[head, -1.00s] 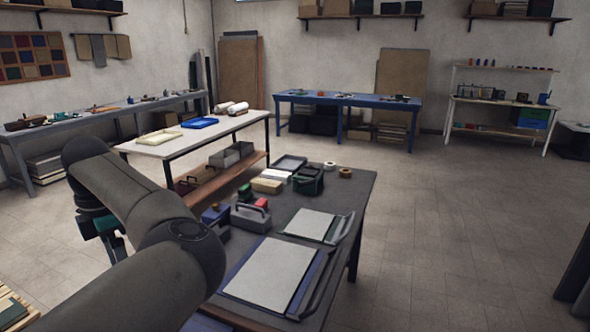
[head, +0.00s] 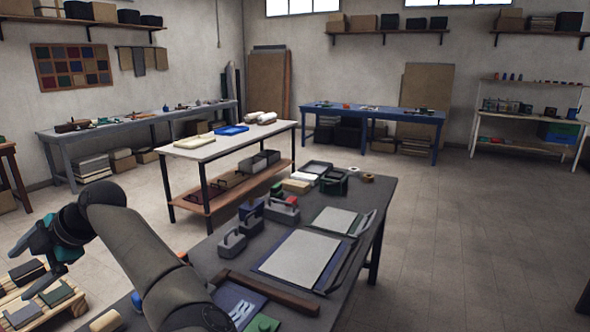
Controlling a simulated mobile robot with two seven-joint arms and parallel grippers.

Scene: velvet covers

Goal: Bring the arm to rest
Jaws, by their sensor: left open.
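My left arm (head: 138,242) comes in from the bottom, bends at a dark joint and reaches to the left. My left gripper (head: 30,270), dark with teal parts, is at the far left. It is open with nothing seen between its fingers. In the picture it shows just above a wooden pallet (head: 72,299) holding dark and grey covers; I cannot tell the height between them. My right gripper is not in view.
Right of my arm is a dark grey table (head: 208,258) with grey boards, handled weights (head: 232,243), a brown bar (head: 268,292) and small boxes. A pale-topped table (head: 190,150) stands behind. The floor (head: 460,240) at right is clear.

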